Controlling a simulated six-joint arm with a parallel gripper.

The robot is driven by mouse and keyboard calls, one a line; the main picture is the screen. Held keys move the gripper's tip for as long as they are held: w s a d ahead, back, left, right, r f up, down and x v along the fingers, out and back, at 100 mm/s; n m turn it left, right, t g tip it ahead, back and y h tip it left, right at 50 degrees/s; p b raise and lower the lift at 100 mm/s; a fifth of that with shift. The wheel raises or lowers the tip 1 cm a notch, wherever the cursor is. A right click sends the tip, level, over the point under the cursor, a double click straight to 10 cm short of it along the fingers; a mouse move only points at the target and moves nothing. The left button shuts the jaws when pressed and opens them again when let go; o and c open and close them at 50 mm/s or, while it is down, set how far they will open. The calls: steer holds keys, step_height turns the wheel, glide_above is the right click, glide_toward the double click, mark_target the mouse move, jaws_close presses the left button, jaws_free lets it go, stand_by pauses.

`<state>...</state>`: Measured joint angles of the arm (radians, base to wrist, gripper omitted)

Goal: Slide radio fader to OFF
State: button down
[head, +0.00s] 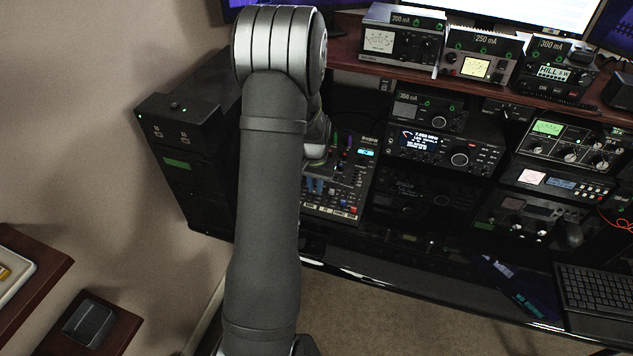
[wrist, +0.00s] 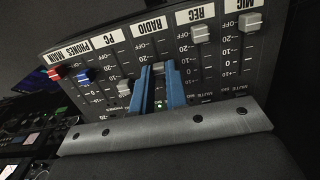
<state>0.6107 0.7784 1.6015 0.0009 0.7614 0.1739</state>
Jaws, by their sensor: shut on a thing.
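In the wrist view, the grey panel (wrist: 222,62) has a row of fader slots with white labels, seen upside down. The RADIO label (wrist: 149,27) is at the middle of the row. My gripper (wrist: 159,70) has two blue fingers closed around the small grey RADIO fader cap (wrist: 159,66). In the head view, my gripper (head: 315,184) is over the mixer (head: 352,190), largely hidden by my arm.
Neighbouring faders are close on both sides: the grey PC cap (wrist: 125,87) and the grey REC cap (wrist: 200,33). The blue PHONES cap (wrist: 84,75), red MAIN cap (wrist: 57,73) and MIC cap (wrist: 250,22) lie farther out. Radio units (head: 445,148) stand right of the mixer.

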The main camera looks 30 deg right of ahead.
steer(key=shift+s+a+f, duration=0.2)
steer(key=shift+s+a, duration=1.05)
steer(key=c, duration=1.4)
jaws_free()
steer(key=shift+c, duration=0.2)
steer(key=shift+r, duration=0.45)
step_height(320, 180, up, 17)
steer(key=shift+f, duration=0.2)
steer(key=shift+f, duration=0.15)
step_height(320, 180, down, 17)
steer(key=shift+f, duration=0.1)
